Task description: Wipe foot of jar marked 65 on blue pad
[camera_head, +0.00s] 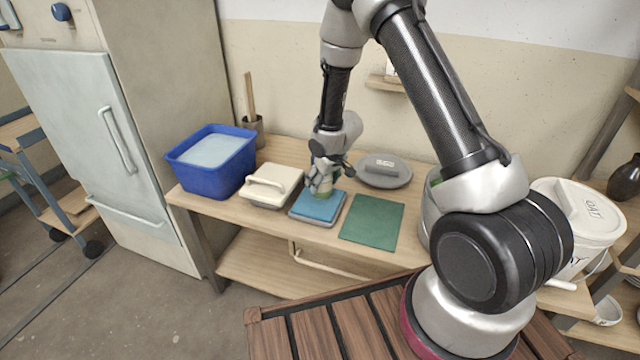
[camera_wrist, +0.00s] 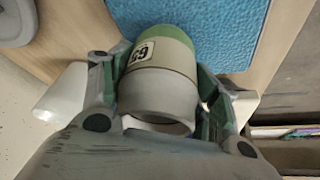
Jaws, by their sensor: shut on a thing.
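The jar marked 65 (camera_wrist: 160,75) is between the fingers of my gripper (camera_wrist: 155,105) in the wrist view. It has a green band at one end, a beige body with a 65 label, and a grey open rim nearest the camera. In the head view the jar (camera_head: 322,184) is partly hidden by my gripper (camera_head: 325,175). The blue pad (camera_head: 318,205) lies on the bench under the jar; it also shows in the wrist view (camera_wrist: 225,35) behind the jar's green end. I cannot tell whether the foot touches the pad.
A blue tub (camera_head: 212,165) of pale liquid and a cream lidded box (camera_head: 270,187) stand left of the pad. A green mat (camera_head: 372,222) lies to the right. A grey round lid (camera_head: 384,172) is behind. A white bucket (camera_head: 575,220) stands far right.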

